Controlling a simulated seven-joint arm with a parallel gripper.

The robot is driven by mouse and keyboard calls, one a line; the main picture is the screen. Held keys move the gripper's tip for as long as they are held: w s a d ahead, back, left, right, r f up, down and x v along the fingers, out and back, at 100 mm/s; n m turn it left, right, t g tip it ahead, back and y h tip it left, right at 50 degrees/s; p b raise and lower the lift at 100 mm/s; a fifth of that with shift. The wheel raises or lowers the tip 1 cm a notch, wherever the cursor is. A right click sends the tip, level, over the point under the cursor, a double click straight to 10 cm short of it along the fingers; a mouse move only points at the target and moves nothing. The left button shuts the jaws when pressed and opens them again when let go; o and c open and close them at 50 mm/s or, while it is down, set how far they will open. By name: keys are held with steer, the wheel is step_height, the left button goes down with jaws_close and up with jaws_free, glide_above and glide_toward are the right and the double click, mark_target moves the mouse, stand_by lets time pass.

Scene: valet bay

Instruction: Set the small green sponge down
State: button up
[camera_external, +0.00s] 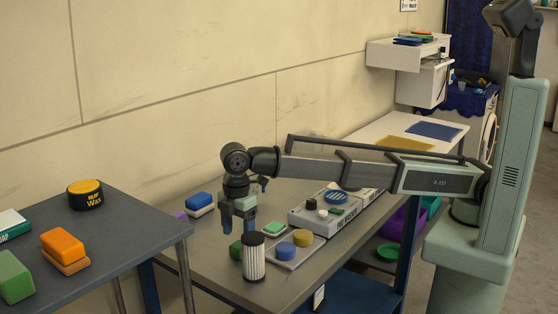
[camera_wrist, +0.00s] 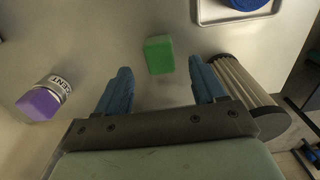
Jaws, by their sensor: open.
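The small green sponge (camera_wrist: 159,55) lies on the grey metal table, between and just beyond my open fingertips in the wrist view. In the external view the sponge (camera_external: 236,250) shows partly, behind a ribbed cylinder. My gripper (camera_external: 240,228) points down above the table close to the sponge. In the wrist view its two blue fingers (camera_wrist: 162,80) are spread wide, with nothing held between them.
The ribbed cylinder (camera_external: 254,258) stands close beside my right finger in the wrist view (camera_wrist: 245,85). A purple-capped bottle (camera_wrist: 42,100) lies to the left. A tray (camera_external: 295,254) holds blue and yellow round pads. A blue sponge (camera_external: 199,201) sits farther back.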

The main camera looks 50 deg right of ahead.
mark_target(239, 244)
step_height(239, 244, up, 7)
steer(key=shift+r, duration=0.15)
stand_by(0.4)
